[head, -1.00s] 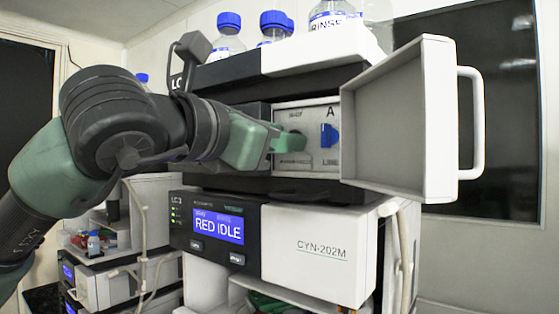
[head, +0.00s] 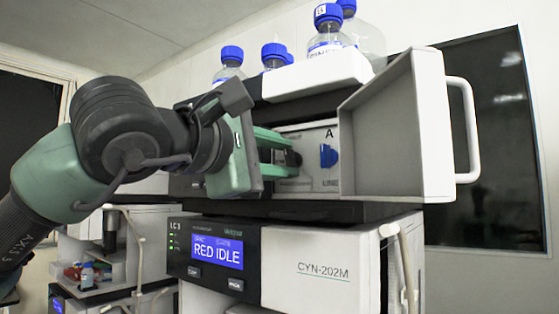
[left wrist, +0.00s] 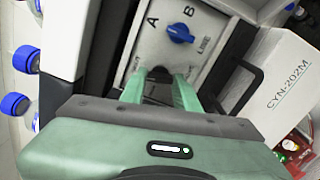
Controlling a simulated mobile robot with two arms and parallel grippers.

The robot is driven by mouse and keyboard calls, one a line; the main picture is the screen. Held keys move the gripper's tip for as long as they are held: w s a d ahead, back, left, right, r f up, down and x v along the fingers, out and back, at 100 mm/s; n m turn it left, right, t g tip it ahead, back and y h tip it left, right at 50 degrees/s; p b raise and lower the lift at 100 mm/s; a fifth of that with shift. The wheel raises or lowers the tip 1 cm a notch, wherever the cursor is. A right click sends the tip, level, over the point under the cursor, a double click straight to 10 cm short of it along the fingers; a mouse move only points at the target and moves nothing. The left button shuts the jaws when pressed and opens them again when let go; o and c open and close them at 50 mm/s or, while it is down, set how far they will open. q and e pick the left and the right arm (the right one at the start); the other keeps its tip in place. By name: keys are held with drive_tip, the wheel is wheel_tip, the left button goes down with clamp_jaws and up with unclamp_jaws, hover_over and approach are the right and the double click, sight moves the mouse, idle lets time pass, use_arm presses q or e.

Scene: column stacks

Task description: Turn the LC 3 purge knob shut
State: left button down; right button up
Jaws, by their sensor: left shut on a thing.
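The LC 3 unit (head: 340,245) carries a lit display reading RED IDLE. Above it, a grey recessed panel (head: 325,178) shows. A dark round knob (head: 294,158) sits on this panel, left of a blue knob (head: 328,155). My left gripper (head: 286,157) reaches in from the left, and its two green fingers are closed around the dark knob. In the left wrist view the knob (left wrist: 158,89) is mostly hidden between the fingers, and the blue knob (left wrist: 180,33) is clear of them. The knob's label and pointer cannot be read. My right gripper is out of view.
A white open cover (head: 400,125) with a handle stands out to the right of the panel. Blue-capped bottles (head: 330,35) stand on top of the stack. Other equipment and small vials (head: 87,275) are at lower left.

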use_arm(q)
drive_tip(key=shift+m, duration=1.4)
drive_tip(key=c, duration=1.3)
unclamp_jaws()
drive_tip(key=shift+w, duration=0.1)
drive_tip(key=shift+b+v, duration=1.35)
drive_tip(key=shift+v, duration=2.5)
